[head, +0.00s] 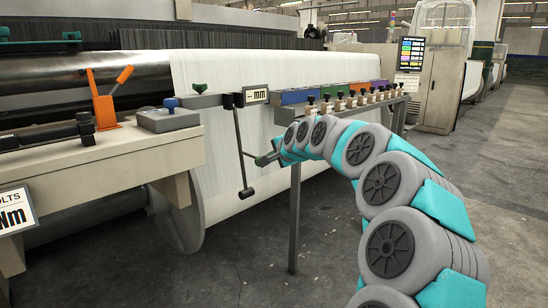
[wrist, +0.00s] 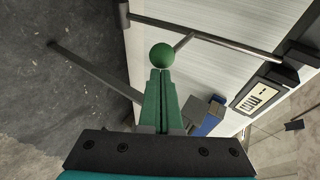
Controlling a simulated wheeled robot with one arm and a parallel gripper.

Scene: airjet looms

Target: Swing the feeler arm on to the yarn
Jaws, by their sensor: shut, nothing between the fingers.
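The feeler arm (head: 240,145) is a thin dark rod hanging from a black pivot block beside the white yarn beam (head: 190,75). In the wrist view the rod (wrist: 225,43) crosses in front of the white yarn (wrist: 215,20), with a dark cylindrical end piece (wrist: 123,14). A green ball knob (wrist: 162,55) stands off the rod on a short stem. My gripper (head: 260,160) is beside the rod's lower half. Its green fingers (wrist: 160,72) are shut and empty, tips at the knob; I cannot tell whether they touch it. The gap between end piece and yarn is unclear.
An "mm" display (head: 256,95) sits by the pivot. A rail with coloured blocks (head: 300,96) and several knobs runs right, on a grey post (head: 294,220) close to my arm. An orange lever (head: 105,100) is at left. Floor below is clear.

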